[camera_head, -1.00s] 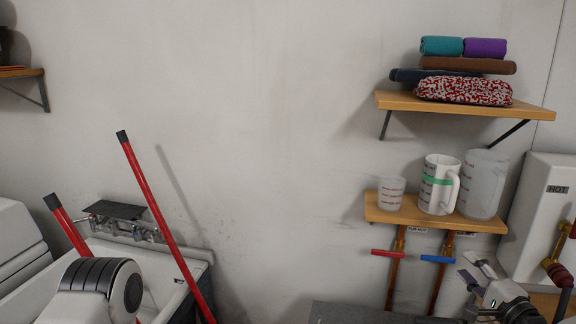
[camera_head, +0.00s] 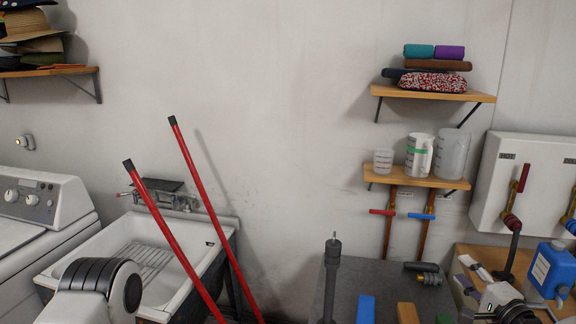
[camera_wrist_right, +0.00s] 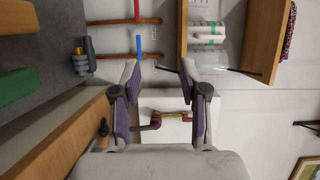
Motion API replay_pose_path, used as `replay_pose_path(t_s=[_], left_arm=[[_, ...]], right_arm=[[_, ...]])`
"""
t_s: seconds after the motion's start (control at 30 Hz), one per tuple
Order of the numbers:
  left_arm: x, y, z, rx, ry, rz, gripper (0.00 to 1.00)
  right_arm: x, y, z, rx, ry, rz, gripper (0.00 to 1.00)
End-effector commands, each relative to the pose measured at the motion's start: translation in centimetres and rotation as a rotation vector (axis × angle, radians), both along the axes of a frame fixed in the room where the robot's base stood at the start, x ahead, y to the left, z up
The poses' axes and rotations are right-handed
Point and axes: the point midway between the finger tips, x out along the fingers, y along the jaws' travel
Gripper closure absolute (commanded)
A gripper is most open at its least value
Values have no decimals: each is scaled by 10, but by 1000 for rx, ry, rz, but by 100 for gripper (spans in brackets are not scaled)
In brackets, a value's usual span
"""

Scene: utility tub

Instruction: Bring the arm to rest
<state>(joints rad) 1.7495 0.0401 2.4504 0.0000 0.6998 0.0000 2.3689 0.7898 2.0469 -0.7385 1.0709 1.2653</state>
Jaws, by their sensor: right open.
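My right gripper (camera_head: 464,273) shows at the lower right of the head view, beside the wooden bench and left of a blue jug. It is open with nothing between its fingers. In the right wrist view my right gripper (camera_wrist_right: 159,78) has its two fingers well apart, with wall, pipes and a white box behind. My left arm shows only as a white and black link at the lower left of the head view; its gripper is out of frame.
A grey worktop (camera_head: 390,278) holds a grey upright tool. A blue jug (camera_head: 551,270) stands on the wooden bench (camera_head: 466,251). The low shelf (camera_head: 416,179) holds measuring cups. Red poles (camera_head: 212,220) lean by the white sink (camera_head: 91,244). The wall's middle is clear.

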Motion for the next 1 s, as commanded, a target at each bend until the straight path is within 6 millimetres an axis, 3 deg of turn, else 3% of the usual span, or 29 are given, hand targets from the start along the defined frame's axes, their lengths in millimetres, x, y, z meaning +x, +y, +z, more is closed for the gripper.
replay_pose_path(t_s=[0.37,0.57,0.67,0.77,0.8,0.9,1.0], left_arm=[[1,0,-19,0,-2,0,56],[1,0,-35,0,-1,0,56],[1,0,-47,0,-1,0,56],[1,0,-62,0,-1,0,56],[1,0,-69,0,-1,0,56],[1,0,-83,0,-1,0,56],[1,0,-94,0,-1,0,56]], right_arm=[[-20,42,-95,-219,209,62,56],[-54,75,-178,-417,394,154,56],[-86,95,-233,-553,517,238,56],[-140,117,-301,-729,676,380,56],[-167,126,-328,-806,744,454,56],[-241,140,-384,-988,901,663,56],[-306,146,-416,-1124,1014,865,56]])
